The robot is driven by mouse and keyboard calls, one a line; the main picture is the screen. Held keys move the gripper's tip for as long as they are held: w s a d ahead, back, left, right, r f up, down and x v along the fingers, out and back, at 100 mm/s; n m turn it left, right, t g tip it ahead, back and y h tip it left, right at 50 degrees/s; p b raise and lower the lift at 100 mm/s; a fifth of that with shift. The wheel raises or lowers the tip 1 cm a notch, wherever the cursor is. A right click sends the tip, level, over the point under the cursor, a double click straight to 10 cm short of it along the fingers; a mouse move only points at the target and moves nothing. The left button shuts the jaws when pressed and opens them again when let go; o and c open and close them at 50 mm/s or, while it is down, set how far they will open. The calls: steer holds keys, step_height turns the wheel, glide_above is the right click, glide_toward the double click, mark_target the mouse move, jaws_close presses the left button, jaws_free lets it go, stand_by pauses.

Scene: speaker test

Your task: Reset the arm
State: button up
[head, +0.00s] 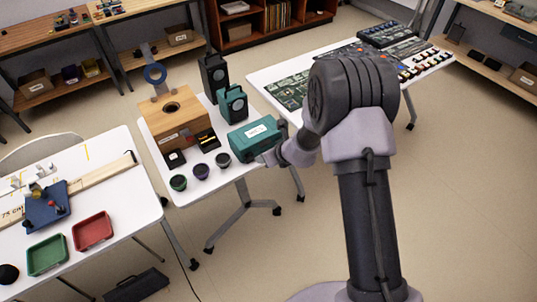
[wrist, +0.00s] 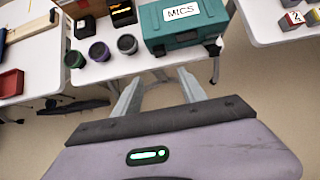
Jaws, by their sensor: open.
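My arm (head: 365,200) rises in the right half of the head view and bends at a large dark joint (head: 352,92). Its far end reaches left toward the middle table, beside a teal case (head: 254,138). In the wrist view my gripper (wrist: 159,77) is open, its two pale fingers apart with nothing between them. The gripper points toward the near edge of the middle table. The teal case, labelled MICS, lies beyond the fingertips in the wrist view (wrist: 182,35). In the head view my arm hides most of the gripper.
The middle table also holds a wooden box (head: 178,120), black and teal speakers (head: 214,76) and several dark cups (head: 200,171). A left table holds a red tray (head: 92,231) and a green tray (head: 47,256). A right table (head: 262,77) carries circuit boards. Open floor (head: 470,190) lies right.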

steer(key=s+a+r+n+y+b, duration=0.1)
steer(key=s+r+n+y+b, duration=0.2)
steer(key=r+n, duration=0.5)
steer(key=s+a+r+n+b, duration=0.1)
steer(key=s+r+n+b, duration=0.2)
steer(key=r, duration=0.8)
steer(key=s+d+r+n+h+b, duration=0.15)
steer(key=s+n, duration=0.25)
steer(key=s, duration=0.4)
steer(key=s+d+r+n+b, duration=0.1)
steer(key=s+d+r+n, duration=0.2)
steer(key=s, duration=0.5)
steer(key=s+d+f+n+h+b, duration=0.2)
steer(key=s+d+n, duration=0.4)
steer(key=s, duration=0.5)
steer(key=shift+s+d+f+n+g+h, duration=0.35)
steer(key=shift+d+f+h, duration=0.2)
steer(key=shift+d+h, duration=0.35)
steer(key=shift+w+a, duration=0.1)
steer(key=shift+w, duration=0.05)
